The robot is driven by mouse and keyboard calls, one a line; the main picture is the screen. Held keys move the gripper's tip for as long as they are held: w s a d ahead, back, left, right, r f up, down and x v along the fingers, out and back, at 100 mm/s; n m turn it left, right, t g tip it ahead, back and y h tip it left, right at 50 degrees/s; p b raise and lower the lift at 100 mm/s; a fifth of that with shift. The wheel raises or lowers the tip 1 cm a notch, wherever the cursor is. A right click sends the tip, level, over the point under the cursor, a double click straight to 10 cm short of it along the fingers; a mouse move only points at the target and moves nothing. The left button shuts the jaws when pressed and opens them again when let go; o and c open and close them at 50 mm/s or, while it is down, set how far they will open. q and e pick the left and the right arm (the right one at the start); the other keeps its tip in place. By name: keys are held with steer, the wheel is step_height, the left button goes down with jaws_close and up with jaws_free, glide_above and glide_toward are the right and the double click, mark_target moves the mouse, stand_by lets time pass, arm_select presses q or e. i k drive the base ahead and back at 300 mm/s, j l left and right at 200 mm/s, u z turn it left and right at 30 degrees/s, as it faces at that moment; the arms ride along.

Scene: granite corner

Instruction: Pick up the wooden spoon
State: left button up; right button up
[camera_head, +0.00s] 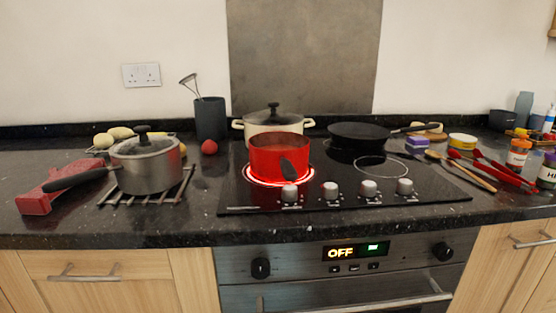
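What looks like the wooden spoon (468,174) lies on the dark counter just right of the hob. It is thin and tan, and runs slantwise from the back left towards the front right. Red-handled utensils (500,170) lie close beside it on its right, and I cannot tell whether they touch it. Neither of my grippers is in view.
A red pot (276,159) sits on a glowing ring of the hob (335,195), with a cream pot (273,122) and a black frying pan (358,136) behind. Jars (518,157) stand right of the utensils. A lidded steel saucepan (147,165) stands left on a rack.

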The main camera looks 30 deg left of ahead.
mark_target(436, 155)
steer(key=i+l+u, duration=0.1)
steer(key=u, duration=0.35)
steer(key=i+l+u, duration=0.1)
steer(key=l+u, duration=0.15)
steer(key=u, duration=0.2)
steer(key=l+u, duration=0.2)
steer(key=u, duration=0.25)
steer(key=i, duration=0.05)
